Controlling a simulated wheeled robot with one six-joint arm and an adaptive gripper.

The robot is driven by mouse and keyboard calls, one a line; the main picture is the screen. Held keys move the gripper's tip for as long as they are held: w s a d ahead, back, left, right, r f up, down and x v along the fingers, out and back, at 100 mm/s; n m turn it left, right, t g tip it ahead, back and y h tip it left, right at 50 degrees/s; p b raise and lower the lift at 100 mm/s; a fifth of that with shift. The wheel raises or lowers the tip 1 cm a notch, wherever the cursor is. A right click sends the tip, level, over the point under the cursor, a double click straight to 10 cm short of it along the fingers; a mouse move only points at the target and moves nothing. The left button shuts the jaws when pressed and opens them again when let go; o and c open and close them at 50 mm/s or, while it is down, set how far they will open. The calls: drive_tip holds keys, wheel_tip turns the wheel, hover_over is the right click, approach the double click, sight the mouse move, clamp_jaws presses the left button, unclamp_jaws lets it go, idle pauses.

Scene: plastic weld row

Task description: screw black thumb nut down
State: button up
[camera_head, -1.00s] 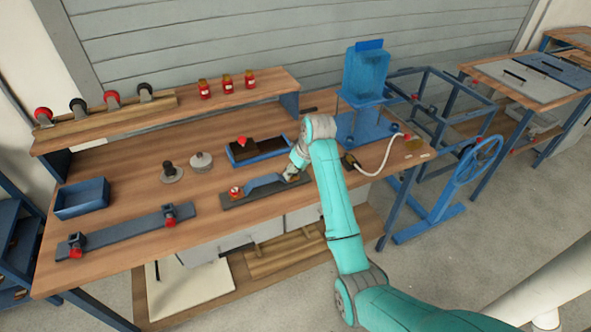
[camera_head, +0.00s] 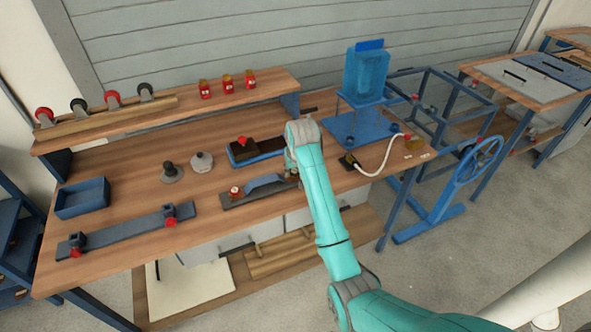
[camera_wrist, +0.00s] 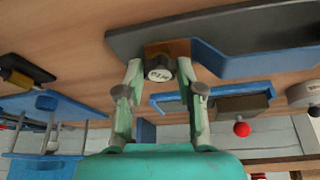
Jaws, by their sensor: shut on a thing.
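The black thumb nut (camera_wrist: 159,70) shows its pale, lettered round face between my fingertips in the wrist view. My gripper (camera_wrist: 160,73) is shut on it, one finger on each side. The nut sits against a brown block at the end of a dark grey base plate (camera_wrist: 135,38) that carries a blue part (camera_wrist: 235,62). In the head view the base plate (camera_head: 233,201) and blue part (camera_head: 264,184) lie near the bench's front edge. There my arm hides the nut and most of my gripper at the fixture's right end. The nut's thread and seating are not visible.
A blue tray with a dark block and red knob (camera_head: 242,141) lies behind the fixture. A blue press stand (camera_head: 366,75) with a white cable is to the right. A long grey clamp bar (camera_head: 120,237) lies left. Bare bench (camera_head: 130,185) separates several items.

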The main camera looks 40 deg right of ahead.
drive_tip(key=m, duration=0.2)
drive_tip(key=m+g+h, duration=0.1)
drive_tip(key=m, duration=0.1)
drive_tip(key=shift+w+r+m+h, duration=0.1)
drive_tip(key=shift+w+m+h, duration=0.05)
drive_tip(key=shift+m+h, duration=0.15)
drive_tip(key=o, duration=1.7)
drive_tip(key=shift+c, duration=0.2)
drive_tip(key=shift+r, duration=3.4)
